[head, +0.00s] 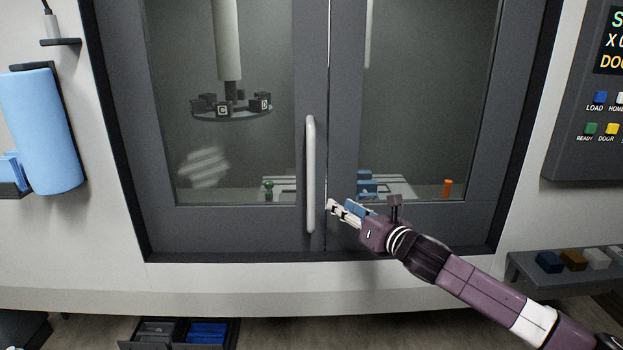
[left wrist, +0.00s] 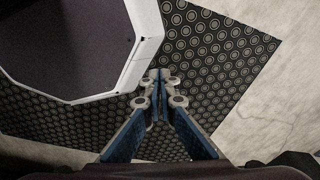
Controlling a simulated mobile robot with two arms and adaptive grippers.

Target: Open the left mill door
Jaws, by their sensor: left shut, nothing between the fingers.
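The left mill door (head: 171,220) is a dark grey framed panel with a large window, and it stands closed against the right door (head: 420,229). Its light grey vertical bar handle (head: 310,175) is near the seam between the doors. My right gripper (head: 334,207) is just right of the handle's lower end, in front of the seam, and appears apart from the handle. Whether its fingers are open or shut is unclear. My left gripper (left wrist: 159,77) shows only in the left wrist view, with its fingertips together and nothing between them, over a dark mat (left wrist: 215,50).
A control panel (head: 585,165) is at the right, above a shelf (head: 520,270) with several small blocks. A blue roll (head: 42,130) hangs at the left. Dark bins (head: 180,333) stand below the mill. The front of the left door is clear left of the handle.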

